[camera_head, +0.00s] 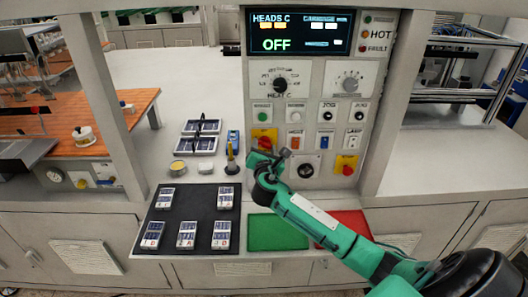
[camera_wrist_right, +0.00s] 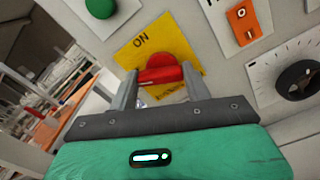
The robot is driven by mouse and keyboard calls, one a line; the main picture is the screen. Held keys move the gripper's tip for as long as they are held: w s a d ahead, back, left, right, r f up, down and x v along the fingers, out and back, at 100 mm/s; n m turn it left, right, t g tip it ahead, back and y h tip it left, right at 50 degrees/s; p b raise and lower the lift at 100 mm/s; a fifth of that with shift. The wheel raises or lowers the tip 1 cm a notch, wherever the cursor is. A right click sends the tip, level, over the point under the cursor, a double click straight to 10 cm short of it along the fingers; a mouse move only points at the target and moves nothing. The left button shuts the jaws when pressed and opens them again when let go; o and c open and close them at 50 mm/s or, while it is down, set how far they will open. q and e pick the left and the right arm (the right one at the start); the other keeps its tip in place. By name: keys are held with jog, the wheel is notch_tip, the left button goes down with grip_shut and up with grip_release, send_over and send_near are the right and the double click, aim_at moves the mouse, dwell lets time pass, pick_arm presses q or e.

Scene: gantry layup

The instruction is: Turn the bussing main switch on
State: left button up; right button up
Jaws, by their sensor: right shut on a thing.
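A red rotary knob (camera_wrist_right: 160,70) sits on a yellow plate (camera_wrist_right: 128,54) marked ON in the right wrist view. In the head view this yellow plate (camera_head: 257,133) and its red knob (camera_head: 265,142) are at the lower left of the control panel. My right gripper (camera_wrist_right: 160,78) is shut on the red knob, one finger at each end of its bar. In the head view my right gripper (camera_head: 270,160) partly covers the area just below the knob. The display (camera_head: 300,32) above reads OFF in green. My left gripper is not in view.
A second yellow plate with a red knob (camera_head: 346,165) is at the panel's lower right. A black dial (camera_head: 306,170), push buttons and orange and blue rockers are close by. Below lie a black mat (camera_head: 170,220) with several small packs, a green pad (camera_head: 276,232) and a red pad (camera_head: 350,220).

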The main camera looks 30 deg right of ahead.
jog(key=m+b, duration=0.3)
jog(key=m, duration=0.3)
jog(key=shift+f+m, duration=0.1)
jog(key=shift+m, duration=0.2)
jog(key=m+b, duration=0.1)
jog(key=m, duration=0.2)
jog(key=shift+s+d+b, duration=0.1)
jog(key=shift+b, duration=0.3)
jog(key=shift+m+b, duration=0.55)
jog(key=shift+m, duration=1.05)
jog(key=o, duration=1)
jog(key=shift+s, duration=0.1)
